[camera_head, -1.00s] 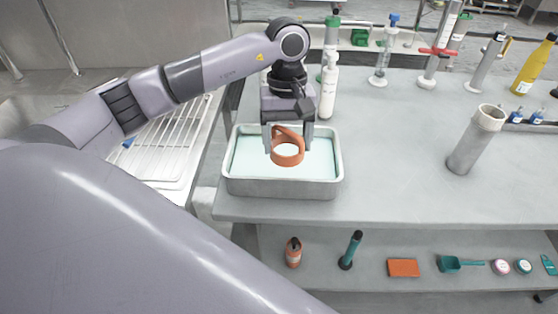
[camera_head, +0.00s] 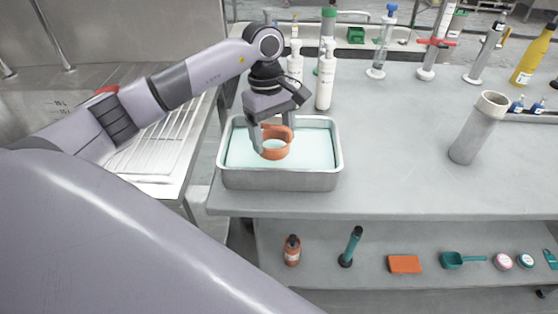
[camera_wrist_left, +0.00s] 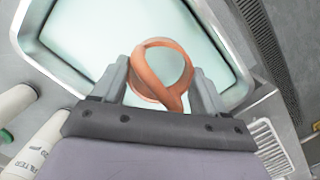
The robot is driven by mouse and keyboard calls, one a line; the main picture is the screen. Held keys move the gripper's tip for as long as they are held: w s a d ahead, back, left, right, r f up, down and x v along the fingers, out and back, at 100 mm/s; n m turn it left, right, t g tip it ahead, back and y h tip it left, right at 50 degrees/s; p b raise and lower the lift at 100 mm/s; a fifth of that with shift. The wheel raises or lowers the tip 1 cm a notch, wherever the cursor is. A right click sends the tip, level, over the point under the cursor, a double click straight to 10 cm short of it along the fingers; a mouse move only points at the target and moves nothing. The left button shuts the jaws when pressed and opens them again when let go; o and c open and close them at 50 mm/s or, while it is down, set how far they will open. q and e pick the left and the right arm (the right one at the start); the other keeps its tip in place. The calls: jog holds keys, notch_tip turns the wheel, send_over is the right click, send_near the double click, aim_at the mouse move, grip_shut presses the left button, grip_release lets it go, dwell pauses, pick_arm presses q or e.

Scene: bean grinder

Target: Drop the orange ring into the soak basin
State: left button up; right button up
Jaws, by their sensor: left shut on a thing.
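The orange ring (camera_head: 276,153) has a raised loop on top and is held by my left gripper (camera_head: 275,140). The left gripper is shut on it, with one finger on each side. The ring is over the pale liquid of the soak basin (camera_head: 282,180), a grey metal tub at the table's left edge. I cannot tell whether the ring touches the liquid. In the left wrist view the orange ring (camera_wrist_left: 160,75) sits between the two fingers, with the soak basin's rim (camera_wrist_left: 238,88) around the liquid behind it. My right gripper is not in view.
White bottles (camera_head: 325,85) stand just behind the basin. A grey cylinder (camera_head: 478,128) stands on the right of the table. The tabletop (camera_head: 395,150) right of the basin is clear. A lower shelf holds several small items.

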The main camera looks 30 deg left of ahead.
pick_arm(q)
jog(key=shift+f, duration=0.1)
jog(key=o, duration=1.1)
jog(key=shift+c, duration=0.2)
notch_tip(320, 180, up, 7)
jog(key=a, duration=0.1)
jog(key=shift+w, duration=0.2)
